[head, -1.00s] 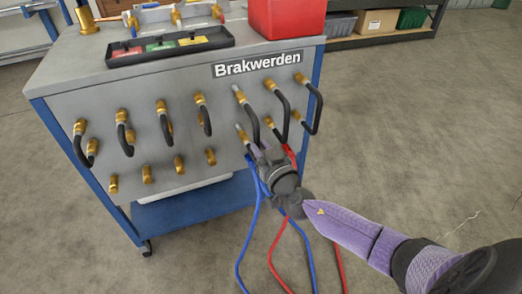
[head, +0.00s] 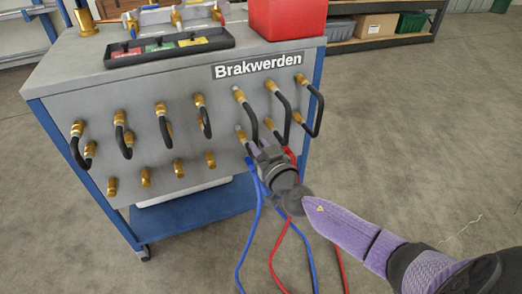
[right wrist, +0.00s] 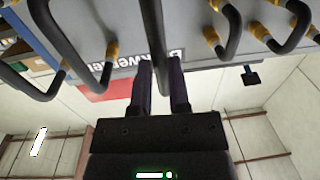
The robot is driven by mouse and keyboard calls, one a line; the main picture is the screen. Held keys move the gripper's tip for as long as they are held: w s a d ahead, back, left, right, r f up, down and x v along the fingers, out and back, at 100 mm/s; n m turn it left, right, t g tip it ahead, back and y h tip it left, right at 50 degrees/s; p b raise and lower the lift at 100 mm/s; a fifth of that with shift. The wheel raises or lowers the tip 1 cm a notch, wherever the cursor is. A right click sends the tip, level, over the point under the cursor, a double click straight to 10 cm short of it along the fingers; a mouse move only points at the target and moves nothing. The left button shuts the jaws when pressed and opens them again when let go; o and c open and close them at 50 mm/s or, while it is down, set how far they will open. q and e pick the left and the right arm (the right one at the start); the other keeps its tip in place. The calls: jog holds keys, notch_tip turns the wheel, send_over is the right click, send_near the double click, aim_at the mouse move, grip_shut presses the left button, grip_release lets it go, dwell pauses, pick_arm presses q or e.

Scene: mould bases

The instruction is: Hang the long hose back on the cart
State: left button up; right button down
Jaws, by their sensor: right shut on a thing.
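The grey cart (head: 120,98) carries several black looped hoses on brass fittings across its front panel. My right gripper (head: 259,150) is at the lower right of this panel, in front of the fittings. In the right wrist view, its two fingers (right wrist: 163,92) are shut on a dark hose (right wrist: 153,35), which runs up between them. Near the gripper in the head view, a black hose (head: 251,118) hangs from an upper fitting. Whether it is the gripped one is unclear, as the gripper hides the grip. My left gripper is not in view.
Blue hoses (head: 256,218) and red hoses (head: 281,247) hang below my gripper. A red box (head: 287,18) and a black tray (head: 168,47) stand on the cart top. Shelving (head: 372,42) stands behind; the floor to the right is clear.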

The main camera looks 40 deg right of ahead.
jog(key=shift+w, duration=0.1)
dwell(0.3)
jog(key=shift+w+d+b, duration=0.15)
jog(key=shift+w+b, duration=0.2)
jog(key=shift+w, duration=0.2)
jog(key=shift+w+d+b, duration=0.1)
jog(key=shift+w+b, duration=0.2)
jog(key=shift+w, duration=0.05)
jog(key=shift+c, duration=0.5)
grip_release()
